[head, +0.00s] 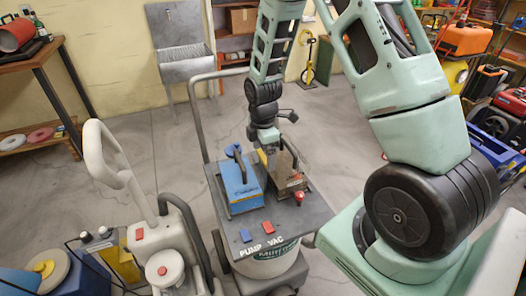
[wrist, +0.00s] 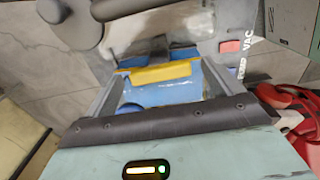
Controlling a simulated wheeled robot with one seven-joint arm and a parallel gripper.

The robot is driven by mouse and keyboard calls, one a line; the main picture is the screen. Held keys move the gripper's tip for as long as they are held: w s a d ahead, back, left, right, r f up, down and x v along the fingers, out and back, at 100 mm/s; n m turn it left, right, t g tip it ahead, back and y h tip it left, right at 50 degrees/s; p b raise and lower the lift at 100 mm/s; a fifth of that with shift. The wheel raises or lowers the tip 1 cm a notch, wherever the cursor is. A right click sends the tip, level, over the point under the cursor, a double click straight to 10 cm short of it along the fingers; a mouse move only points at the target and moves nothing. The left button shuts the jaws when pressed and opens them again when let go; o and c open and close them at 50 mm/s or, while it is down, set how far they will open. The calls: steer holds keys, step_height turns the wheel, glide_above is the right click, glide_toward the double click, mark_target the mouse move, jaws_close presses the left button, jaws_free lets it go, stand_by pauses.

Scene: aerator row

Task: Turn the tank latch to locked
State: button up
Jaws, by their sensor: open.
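A wheeled cart with a dark grey top (head: 300,215) carries a blue box (head: 240,186) with a black handle and, to its right, a brownish metal unit (head: 290,182) with an upright lever-like part. My gripper (head: 266,148) points down at the back of these two. In the wrist view my gripper (wrist: 162,70) is open, its grey fingers on either side of a yellow bar (wrist: 158,73) above a blue surface. I cannot tell whether the fingers touch the bar. I cannot make out which part is the tank latch or its position.
A red knob (head: 298,197) stands at the cart top's right. Red and blue pads lie by the PUMP VAC lettering (head: 268,246). A cream machine with a tall handle (head: 110,175) stands close on the left. Open floor (head: 330,115) lies behind the cart.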

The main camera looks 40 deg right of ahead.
steer(key=c, duration=1)
steer(key=shift+m, duration=0.3)
steer(key=m, duration=0.3)
steer(key=shift+m, duration=0.3)
steer(key=m, duration=0.4)
steer(key=shift+r+m+p, duration=0.1)
steer(key=shift+m+p, duration=0.2)
steer(key=shift+p, duration=0.05)
steer(key=m, duration=0.4)
steer(key=shift+m, duration=0.3)
steer(key=shift+m+p, duration=0.4)
steer(key=shift+m, duration=1.8)
steer(key=shift+w, duration=0.1)
